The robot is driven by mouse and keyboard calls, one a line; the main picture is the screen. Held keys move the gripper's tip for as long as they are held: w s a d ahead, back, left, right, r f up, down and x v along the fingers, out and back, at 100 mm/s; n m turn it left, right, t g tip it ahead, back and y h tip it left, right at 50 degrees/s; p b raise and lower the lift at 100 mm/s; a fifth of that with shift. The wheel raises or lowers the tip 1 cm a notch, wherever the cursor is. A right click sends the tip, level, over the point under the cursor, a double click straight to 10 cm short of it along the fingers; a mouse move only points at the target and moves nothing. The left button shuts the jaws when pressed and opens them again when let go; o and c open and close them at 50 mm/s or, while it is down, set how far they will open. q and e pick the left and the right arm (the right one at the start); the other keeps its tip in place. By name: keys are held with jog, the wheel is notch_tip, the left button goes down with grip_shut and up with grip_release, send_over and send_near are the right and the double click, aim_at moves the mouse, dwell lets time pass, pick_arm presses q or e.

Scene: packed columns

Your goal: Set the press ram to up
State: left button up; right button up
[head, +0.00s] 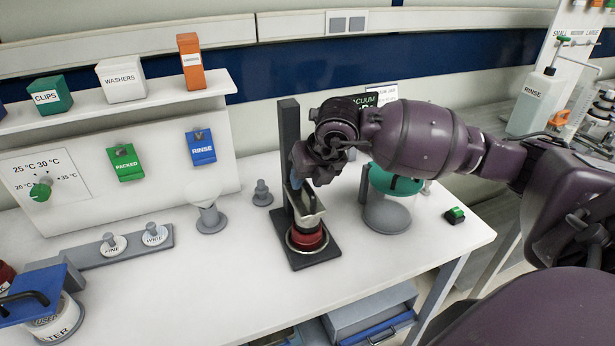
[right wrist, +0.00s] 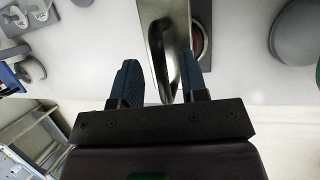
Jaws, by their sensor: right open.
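The press has a dark upright column (head: 289,135) on a dark base plate. Its metal ram (head: 308,217) sits low, just above a red cylinder (head: 307,239) on the base. My right gripper (head: 299,188) is at the ram, partly covering it. I cannot tell whether a finger touches the handle. My left gripper is not in view.
A small black box with a green top (head: 455,215) lies near the right edge. The front table middle is clear.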

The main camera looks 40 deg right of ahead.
grip_shut()
jog(key=shift+r, duration=0.15)
notch_tip(320, 180, up, 16)
jog(key=p, duration=0.4)
jog(key=shift+f, duration=0.25)
grip_release()
jog(key=shift+f, duration=0.1)
